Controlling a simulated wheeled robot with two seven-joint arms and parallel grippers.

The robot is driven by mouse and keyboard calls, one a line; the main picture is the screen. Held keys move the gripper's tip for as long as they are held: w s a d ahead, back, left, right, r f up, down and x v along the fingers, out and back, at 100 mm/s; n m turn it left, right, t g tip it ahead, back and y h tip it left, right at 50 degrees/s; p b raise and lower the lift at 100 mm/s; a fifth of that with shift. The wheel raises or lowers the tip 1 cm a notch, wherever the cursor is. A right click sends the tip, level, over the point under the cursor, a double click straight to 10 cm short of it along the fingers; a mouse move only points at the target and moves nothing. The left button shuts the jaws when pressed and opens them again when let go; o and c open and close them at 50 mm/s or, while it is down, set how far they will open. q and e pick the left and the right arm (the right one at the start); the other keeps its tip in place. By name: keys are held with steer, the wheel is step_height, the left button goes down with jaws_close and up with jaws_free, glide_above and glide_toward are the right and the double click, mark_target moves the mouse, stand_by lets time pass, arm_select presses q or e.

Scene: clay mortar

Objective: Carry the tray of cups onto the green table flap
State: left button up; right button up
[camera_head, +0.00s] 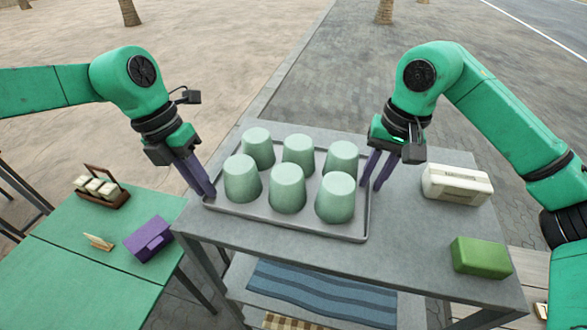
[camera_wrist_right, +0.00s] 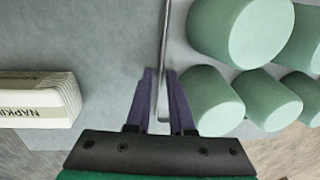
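The grey tray (camera_head: 288,222) lies on the grey table and carries several pale green cups (camera_head: 286,188), standing upside down in two rows. Its right rim also shows in the right wrist view (camera_wrist_right: 163,50). My left gripper (camera_head: 209,192) points down at the tray's left rim; its fingers look close together, and whether they grip the rim is unclear. My right gripper (camera_head: 370,184) is at the right rim, its fingers apart on either side of it, with gaps visible in the right wrist view (camera_wrist_right: 161,85). The green table (camera_head: 80,270) with a seam across it stands at the lower left.
On the green table are a purple box (camera_head: 149,239), a small wooden piece (camera_head: 98,242) and a wooden caddy (camera_head: 101,187). A napkin box (camera_head: 456,184) and a green box (camera_head: 481,257) sit right of the tray. A striped blue cloth (camera_head: 320,292) lies below the grey tabletop (camera_head: 300,253).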

steer(key=shift+s, duration=0.1)
steer(key=shift+c, duration=0.3)
jaws_close()
stand_by(1.2)
